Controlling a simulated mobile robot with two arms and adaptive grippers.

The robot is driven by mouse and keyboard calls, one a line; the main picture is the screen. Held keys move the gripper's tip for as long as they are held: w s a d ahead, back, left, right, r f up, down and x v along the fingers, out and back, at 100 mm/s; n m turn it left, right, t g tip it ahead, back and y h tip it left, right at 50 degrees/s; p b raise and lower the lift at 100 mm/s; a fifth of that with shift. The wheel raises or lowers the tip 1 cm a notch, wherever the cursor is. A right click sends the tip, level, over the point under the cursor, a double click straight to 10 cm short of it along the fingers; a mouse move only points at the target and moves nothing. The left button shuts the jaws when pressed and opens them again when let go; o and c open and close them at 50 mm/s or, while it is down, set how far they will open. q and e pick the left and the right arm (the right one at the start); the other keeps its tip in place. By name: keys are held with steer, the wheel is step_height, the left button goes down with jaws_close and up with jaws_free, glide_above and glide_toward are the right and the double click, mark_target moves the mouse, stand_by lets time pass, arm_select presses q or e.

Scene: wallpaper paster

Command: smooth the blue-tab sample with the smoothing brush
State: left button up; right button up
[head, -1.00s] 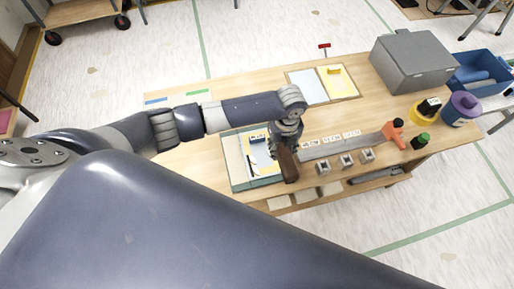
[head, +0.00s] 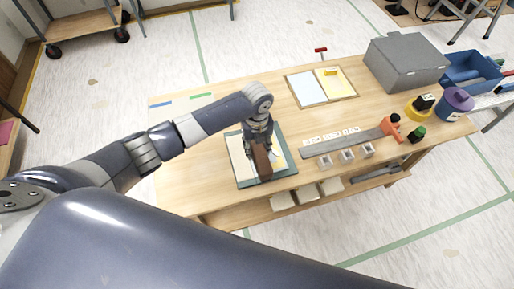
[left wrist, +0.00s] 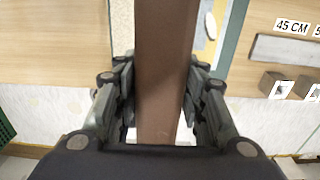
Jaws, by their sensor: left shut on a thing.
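My left gripper (head: 259,146) is shut on the brown handle of the smoothing brush (head: 262,163), over the teal-edged board (head: 291,172). In the left wrist view the brown brush (left wrist: 165,70) runs upright between the fingers and fills the middle of the picture. The gripper and brush hide most of what lies on the board, including the blue tab. A pale sheet (head: 238,160) shows at the left of the board, and a yellow patch shows to the right of the brush. I cannot tell whether the brush touches the sample. My right gripper is not in view.
A tray with a pale blue sheet (head: 307,88) and a yellow sheet (head: 336,82) lies behind. A long grey ruler (head: 342,143), small grey blocks (head: 347,155) and an orange-handled tool (head: 390,127) lie right. A grey box (head: 405,62) stands at the back right.

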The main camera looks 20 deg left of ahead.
arm_select(q)
steer(key=shift+s+r, duration=0.2)
steer(key=shift+s+f, duration=0.2)
steer(key=shift+f, duration=0.1)
step_height(320, 180, down, 3)
steer(key=shift+r+b, duration=0.1)
steer(key=shift+b, duration=1)
step_height(320, 180, down, 2)
steer(key=shift+b, duration=0.7)
steer(key=shift+f, duration=0.3)
steer(key=shift+f+b, duration=0.25)
steer(key=shift+b, duration=0.1)
steer(key=shift+f, duration=0.1)
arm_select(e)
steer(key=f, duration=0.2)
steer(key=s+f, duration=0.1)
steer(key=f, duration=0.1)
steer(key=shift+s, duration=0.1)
